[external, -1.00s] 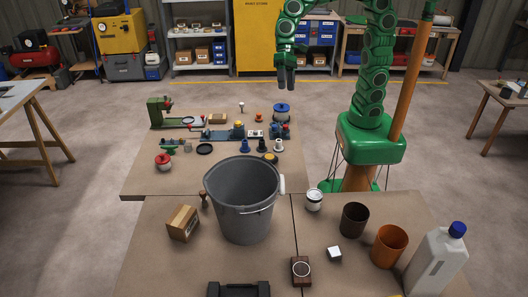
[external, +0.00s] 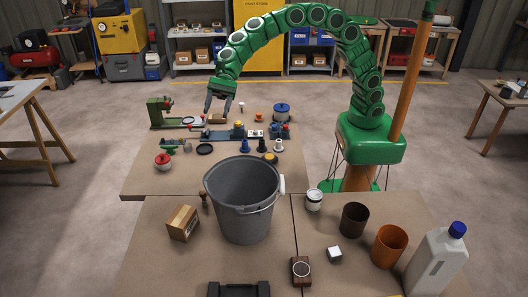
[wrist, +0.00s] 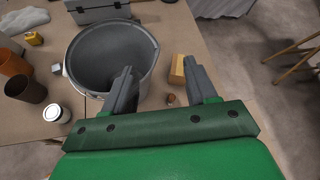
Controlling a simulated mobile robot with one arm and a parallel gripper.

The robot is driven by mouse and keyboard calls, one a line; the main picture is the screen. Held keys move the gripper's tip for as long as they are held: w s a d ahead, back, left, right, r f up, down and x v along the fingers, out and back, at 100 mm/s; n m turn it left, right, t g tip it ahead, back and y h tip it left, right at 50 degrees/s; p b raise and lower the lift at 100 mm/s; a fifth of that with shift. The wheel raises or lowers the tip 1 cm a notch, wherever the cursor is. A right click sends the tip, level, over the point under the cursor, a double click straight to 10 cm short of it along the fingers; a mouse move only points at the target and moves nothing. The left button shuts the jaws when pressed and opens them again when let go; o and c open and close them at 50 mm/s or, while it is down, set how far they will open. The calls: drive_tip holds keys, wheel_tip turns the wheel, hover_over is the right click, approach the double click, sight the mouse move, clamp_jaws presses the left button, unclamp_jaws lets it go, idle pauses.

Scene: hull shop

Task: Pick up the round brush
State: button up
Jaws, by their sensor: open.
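A small upright brown piece, which looks like the round brush (external: 204,201), stands on the near table between the grey bucket and a wooden block. Its lower part is partly hidden by the bucket in the external view. In the wrist view the brush (wrist: 171,99) shows as a small reddish-brown shape between my fingers in the picture, apart from them. My gripper (external: 218,106) is open and empty, pointing down above the far table, beyond the brush. In the wrist view my gripper (wrist: 159,72) shows both fingers spread.
The tall grey bucket (external: 240,205) stands right of the brush, and the wooden block (external: 182,223) stands to its left. Small tools and a red-topped pot (external: 163,162) crowd the far table. A white can (external: 314,200) and cups stand at right.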

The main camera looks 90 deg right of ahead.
drive_tip(key=w+a+f+m+t+y, duration=0.1)
drive_tip(key=w+a+f+m, duration=0.25)
drive_tip(key=w, duration=0.35)
approach(203, 209)
drive_tip(key=r, duration=0.1)
drive_tip(key=a+r, duration=0.2)
drive_tip(key=shift+w+r, duration=0.4)
drive_tip(key=shift+w+a+f, duration=0.2)
drive_tip(key=shift+a+f, duration=0.25)
drive_tip(key=shift+a, duration=0.1)
drive_tip(key=shift+s+x, duration=0.1)
drive_tip(key=shift+x, duration=1.5)
drive_tip(key=shift+s+x, duration=0.15)
drive_tip(key=shift+x, duration=1.45)
drive_tip(key=shift+f, duration=0.15)
drive_tip(key=c, duration=1)
